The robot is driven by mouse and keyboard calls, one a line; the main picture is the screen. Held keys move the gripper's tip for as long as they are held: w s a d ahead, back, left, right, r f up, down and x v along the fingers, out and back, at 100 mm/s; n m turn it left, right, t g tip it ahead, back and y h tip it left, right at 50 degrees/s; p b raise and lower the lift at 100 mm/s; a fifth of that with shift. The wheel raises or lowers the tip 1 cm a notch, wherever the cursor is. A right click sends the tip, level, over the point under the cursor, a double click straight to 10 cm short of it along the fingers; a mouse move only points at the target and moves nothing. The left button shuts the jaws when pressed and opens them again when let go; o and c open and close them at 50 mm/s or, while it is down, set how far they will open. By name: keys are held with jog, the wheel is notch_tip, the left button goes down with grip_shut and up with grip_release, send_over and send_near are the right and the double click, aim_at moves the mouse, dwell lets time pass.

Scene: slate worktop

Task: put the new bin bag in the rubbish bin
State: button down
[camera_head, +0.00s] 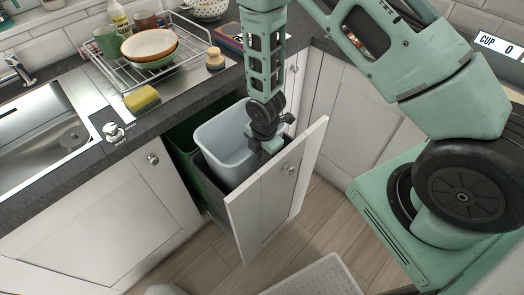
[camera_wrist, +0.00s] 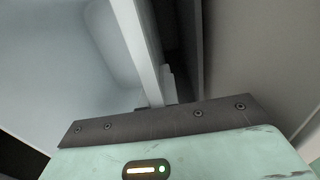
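A light grey rubbish bin (camera_head: 222,140) stands in a pulled-out cabinet drawer, behind its white front panel (camera_head: 268,200). Its inside looks empty where it shows. My gripper (camera_head: 270,145) is down at the bin's right side, close to the front panel. In the wrist view, the bin's pale inner wall (camera_wrist: 60,70) fills the left. Its white rim (camera_wrist: 143,50) runs down to my gripper (camera_wrist: 158,106). The fingertips are mostly hidden, and I cannot tell whether they close on the rim. I see no bin bag that I can make out in either view.
A dark green bin (camera_head: 185,150) stands left of the grey one. A sink (camera_head: 50,140), a yellow sponge (camera_head: 142,99) and a dish rack (camera_head: 150,65) with crockery are on the worktop. A light grey object (camera_head: 318,277) lies on the wooden floor in front.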

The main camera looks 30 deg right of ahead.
notch_tip(320, 180, down, 6)
jog(key=b, duration=0.4)
jog(key=shift+f, duration=0.2)
jog(key=c, duration=1.6)
grip_release()
jog(key=r, duration=1.1)
jog(key=s+r, duration=0.1)
jog(key=r, duration=0.5)
jog(key=shift+d+r, duration=0.15)
jog(key=shift+r, duration=0.05)
notch_tip(320, 180, up, 16)
jog(key=p, duration=1.5)
